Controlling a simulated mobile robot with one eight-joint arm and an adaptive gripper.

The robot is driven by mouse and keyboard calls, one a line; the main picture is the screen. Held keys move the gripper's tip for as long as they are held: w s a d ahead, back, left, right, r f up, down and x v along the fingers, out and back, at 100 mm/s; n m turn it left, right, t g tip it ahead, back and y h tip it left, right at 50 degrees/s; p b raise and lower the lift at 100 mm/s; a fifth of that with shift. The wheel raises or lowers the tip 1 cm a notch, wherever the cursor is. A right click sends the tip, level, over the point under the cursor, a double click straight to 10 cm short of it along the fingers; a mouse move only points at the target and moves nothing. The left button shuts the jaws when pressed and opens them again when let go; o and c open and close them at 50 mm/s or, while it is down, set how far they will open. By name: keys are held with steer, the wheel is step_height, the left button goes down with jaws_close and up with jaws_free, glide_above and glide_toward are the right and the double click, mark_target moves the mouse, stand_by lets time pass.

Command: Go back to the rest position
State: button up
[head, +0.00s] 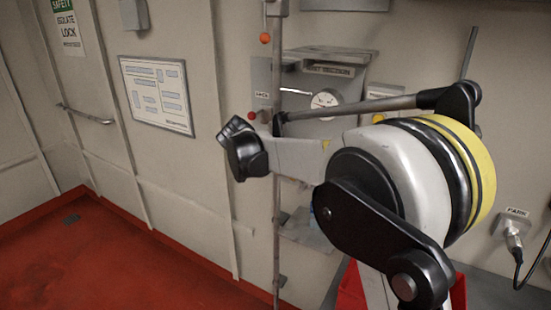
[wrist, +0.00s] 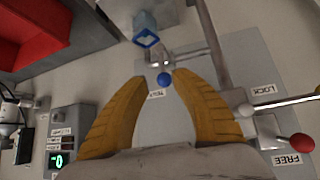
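My gripper (wrist: 160,76) shows in the wrist view as two yellow ribbed fingers. They stand apart with nothing held between them. In the head view my arm spans the right half, and I cannot make out the gripper's fingers there.
In the wrist view, a lever with a red knob (wrist: 303,142) is by the FREE label, right of the fingers. A red bin (wrist: 35,30) and a blue-rimmed container (wrist: 147,38) are at the top. In the head view, a vertical pole (head: 277,190) stands near my arm.

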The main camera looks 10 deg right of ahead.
steer(key=s+d+r+n+y+b, duration=0.15)
steer(key=s+d, duration=0.25)
steer(key=s, duration=0.4)
steer(key=s+d+n+y+b, duration=0.1)
steer(key=s+d+n+y, duration=0.15)
steer(key=s, duration=0.65)
steer(key=s+d+f+n+y+b, duration=0.1)
steer(key=s+f, duration=0.3)
steer(key=s, duration=0.6)
steer(key=s+d+f+n+t+y+b, duration=0.1)
steer(key=s+f+n, duration=0.3)
steer(key=s, duration=0.6)
steer(key=shift+s+f+y+b, duration=0.3)
steer(key=shift+f+b, duration=0.05)
steer(key=shift+f, duration=0.35)
